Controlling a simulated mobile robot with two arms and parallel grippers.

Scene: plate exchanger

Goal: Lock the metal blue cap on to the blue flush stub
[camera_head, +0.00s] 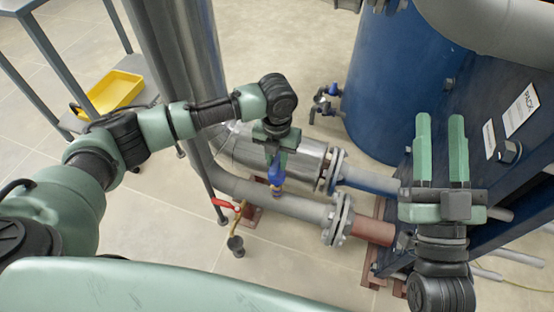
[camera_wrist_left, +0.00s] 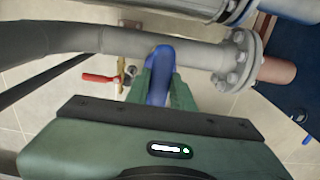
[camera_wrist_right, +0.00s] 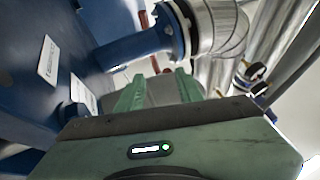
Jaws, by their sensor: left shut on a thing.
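My left gripper (camera_head: 275,158) points down over the grey pipe and is shut on a blue rounded piece that looks like the metal blue cap (camera_head: 276,174). In the left wrist view the blue cap (camera_wrist_left: 159,72) shows between the fingers, in front of the grey pipe. A small brass-coloured part shows just below the cap in the head view; I cannot tell whether they touch. I cannot make out the blue flush stub for certain; it may be hidden behind the cap and fingers. My right gripper (camera_head: 442,150) is open and empty beside the blue frame.
A red-handled brass valve (camera_head: 238,208) hangs below the grey pipe (camera_head: 240,189), left of the cap. Flanges (camera_head: 338,218) stand to the right. A blue tank (camera_head: 395,85) with small blue valves (camera_head: 322,103) is behind. A yellow tray (camera_head: 116,91) sits on a rack at left.

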